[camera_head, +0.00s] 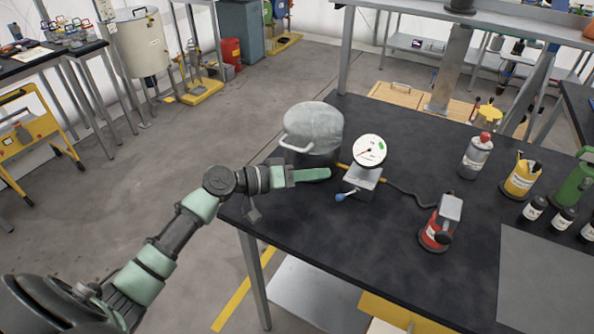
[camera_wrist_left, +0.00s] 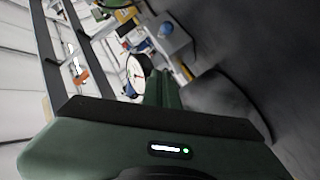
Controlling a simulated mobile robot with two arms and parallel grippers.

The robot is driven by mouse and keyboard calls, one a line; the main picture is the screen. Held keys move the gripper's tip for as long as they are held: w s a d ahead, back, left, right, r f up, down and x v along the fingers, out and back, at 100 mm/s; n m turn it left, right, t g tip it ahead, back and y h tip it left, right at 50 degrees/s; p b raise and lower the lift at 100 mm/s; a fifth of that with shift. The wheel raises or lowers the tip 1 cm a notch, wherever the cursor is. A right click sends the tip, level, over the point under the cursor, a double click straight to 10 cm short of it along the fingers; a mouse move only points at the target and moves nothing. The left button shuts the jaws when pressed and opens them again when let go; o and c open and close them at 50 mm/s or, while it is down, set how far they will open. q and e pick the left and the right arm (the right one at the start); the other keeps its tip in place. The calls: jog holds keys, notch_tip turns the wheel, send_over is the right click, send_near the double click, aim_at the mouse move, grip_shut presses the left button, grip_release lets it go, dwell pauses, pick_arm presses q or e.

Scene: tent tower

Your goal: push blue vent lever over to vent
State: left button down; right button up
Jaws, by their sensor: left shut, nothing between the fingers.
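The blue vent lever knob (camera_head: 340,197) sticks out at the front left of a grey valve block (camera_head: 363,177) with a round white gauge (camera_head: 370,151) on top. In the left wrist view the blue knob (camera_wrist_left: 166,31) is near the top, above the gauge face (camera_wrist_left: 136,72). My left gripper (camera_head: 328,173) is shut and empty. Its green fingers reach in from the left and end just left of the block, above and left of the knob. I see no clear contact with the lever. In the left wrist view the fingers (camera_wrist_left: 162,88) point toward the block. My right gripper is not in view.
A grey metal pot (camera_head: 312,128) stands right behind my left fingers. A dark hose (camera_head: 405,192) runs from the block to a red device (camera_head: 439,226). Bottles and a yellow container (camera_head: 521,179) stand at the right. The dark table top (camera_head: 310,225) is clear in front of the lever.

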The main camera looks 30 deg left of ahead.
aim_at(346, 194)
pick_arm(q)
jog(key=shift+s+d+f+p, duration=0.2)
jog(key=shift+d+f+p, duration=0.05)
jog(key=shift+d+f, duration=0.4)
jog(key=shift+s+d+f+p, duration=0.15)
jog(key=shift+d+f+p, duration=0.1)
jog(key=shift+d+f, duration=0.3)
jog(key=shift+s+d+f, duration=0.2)
jog(key=shift+d+f, duration=0.05)
jog(key=shift+f, duration=0.1)
